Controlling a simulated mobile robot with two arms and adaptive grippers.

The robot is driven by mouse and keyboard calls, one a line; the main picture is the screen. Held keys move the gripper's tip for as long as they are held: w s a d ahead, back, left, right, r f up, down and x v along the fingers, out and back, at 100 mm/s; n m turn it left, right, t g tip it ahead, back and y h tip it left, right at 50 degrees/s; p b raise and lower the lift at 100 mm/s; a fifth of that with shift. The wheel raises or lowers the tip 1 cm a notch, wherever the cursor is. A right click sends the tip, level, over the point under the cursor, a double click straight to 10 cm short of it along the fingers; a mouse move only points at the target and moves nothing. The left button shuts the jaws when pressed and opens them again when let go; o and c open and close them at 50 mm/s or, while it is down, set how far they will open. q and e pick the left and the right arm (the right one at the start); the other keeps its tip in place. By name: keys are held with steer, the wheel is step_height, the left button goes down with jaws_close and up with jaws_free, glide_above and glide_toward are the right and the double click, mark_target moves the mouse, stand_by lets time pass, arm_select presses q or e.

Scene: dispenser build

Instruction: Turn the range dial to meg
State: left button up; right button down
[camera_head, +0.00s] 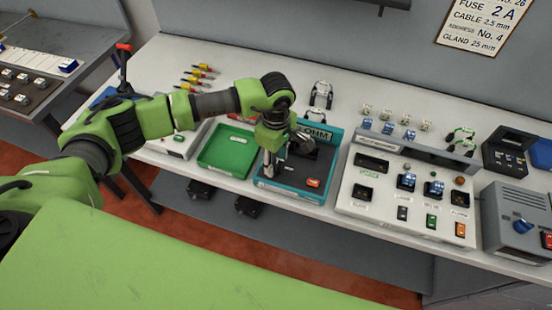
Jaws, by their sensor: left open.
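The teal meter marked OHM (327,140) stands on the white bench. It has a dark face and a red button (313,183) near its front edge. My left gripper (280,158) is over the left part of the meter, pointing down, with its fingers apart. I cannot tell if a finger touches the meter. The range dial and its markings cannot be made out; the gripper covers part of the face. My right gripper is out of view.
A green tray (228,150) stands just left of the meter. Right of the meter is a white panel (385,205) with switches and blue parts. A grey box with a blue knob (523,226) is at the far right. Yellow-and-red tools (196,76) lie behind my arm.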

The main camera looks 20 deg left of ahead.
arm_select(q)
steer(key=shift+f, duration=0.95)
steer(key=shift+c, duration=0.3)
steer(key=c, duration=1)
steer(key=shift+f+m+b, duration=0.2)
steer(key=shift+m+b, duration=0.1)
steer(key=shift+b, duration=0.4)
steer(key=shift+c, duration=0.2)
steer(key=m+b, duration=0.9)
steer(key=b, duration=0.7)
steer(key=shift+m, duration=0.3)
steer(key=shift+r+m+b, duration=0.2)
steer(key=shift+m+b, duration=0.7)
steer(key=shift+b, duration=0.25)
